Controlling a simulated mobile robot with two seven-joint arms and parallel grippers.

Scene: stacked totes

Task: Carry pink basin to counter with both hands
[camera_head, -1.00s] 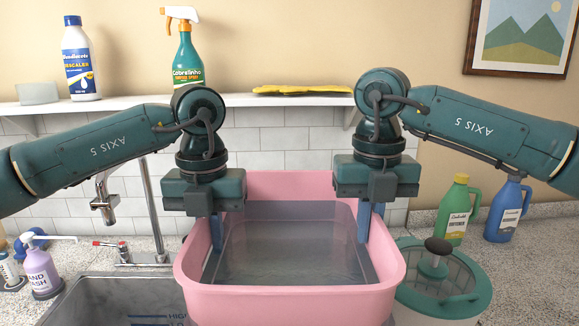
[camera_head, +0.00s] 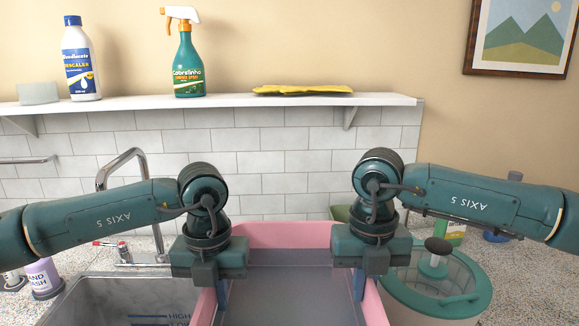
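The pink basin (camera_head: 285,236) is in the lower middle of the head view, with greyish water in it; its near part is cut off by the bottom edge. My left gripper (camera_head: 222,292) is at the basin's left wall, with a blue finger showing inside the wall. My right gripper (camera_head: 358,284) is at the right wall in the same way. The outer fingers are hidden behind the walls, but both grippers appear closed on the walls. The speckled counter (camera_head: 520,262) shows at the right.
A steel sink (camera_head: 120,292) with a tap (camera_head: 150,200) lies left of the basin. A teal-rimmed tub with a clear lid (camera_head: 440,285) stands close at the right. A green bottle (camera_head: 450,232) is partly hidden behind my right arm. A shelf (camera_head: 225,101) runs along the wall.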

